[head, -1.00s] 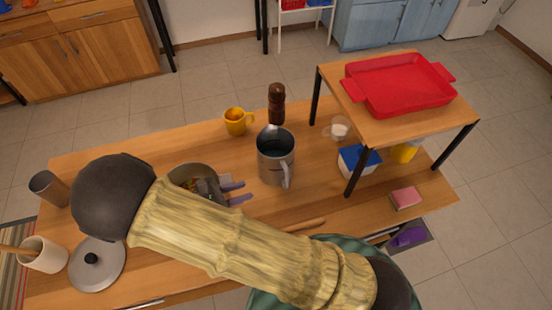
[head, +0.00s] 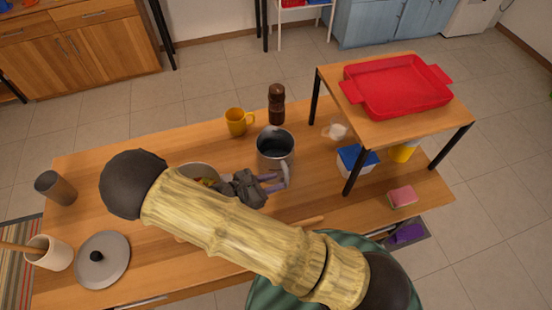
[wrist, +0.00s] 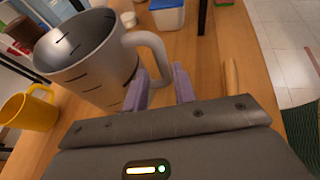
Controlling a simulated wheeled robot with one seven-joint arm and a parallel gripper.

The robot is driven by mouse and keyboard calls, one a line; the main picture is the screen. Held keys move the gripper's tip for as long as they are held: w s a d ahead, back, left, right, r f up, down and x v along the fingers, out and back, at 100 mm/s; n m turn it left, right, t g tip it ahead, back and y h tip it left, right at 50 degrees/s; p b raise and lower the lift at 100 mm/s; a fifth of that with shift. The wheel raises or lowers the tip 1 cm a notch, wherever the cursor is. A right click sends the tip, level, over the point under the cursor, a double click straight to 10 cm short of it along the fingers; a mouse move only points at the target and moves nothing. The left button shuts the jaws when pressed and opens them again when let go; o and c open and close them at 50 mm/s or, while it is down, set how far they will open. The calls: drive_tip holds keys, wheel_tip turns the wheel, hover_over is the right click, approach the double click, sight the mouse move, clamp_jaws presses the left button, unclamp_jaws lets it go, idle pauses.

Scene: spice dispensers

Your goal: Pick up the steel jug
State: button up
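The steel jug (head: 273,150) stands upright on the wooden table, with its handle toward the front right. In the wrist view the jug (wrist: 85,62) is at upper left, with its handle (wrist: 150,44) on its right side. My gripper (head: 276,184) is low beside the jug's front. In the wrist view my gripper's purple fingers (wrist: 162,90) are apart, one on each side of the lower part of the handle. I cannot tell whether either finger touches it. My arm hides part of the table in front.
A yellow mug (head: 237,122) and a brown pepper mill (head: 276,105) stand behind the jug. A raised shelf (head: 400,122) with a red tray (head: 398,84) is to the right, above a blue-lidded container (head: 356,159). A bowl (head: 198,171) is left of the jug.

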sight(287, 178)
drive_tip(key=p+x, duration=0.2)
drive_tip(key=x, duration=0.2)
drive_tip(key=shift+d, duration=0.45)
drive_tip(key=shift+w+d+f, duration=0.15)
drive_tip(key=shift+w, duration=0.05)
clamp_jaws()
idle(1.2)
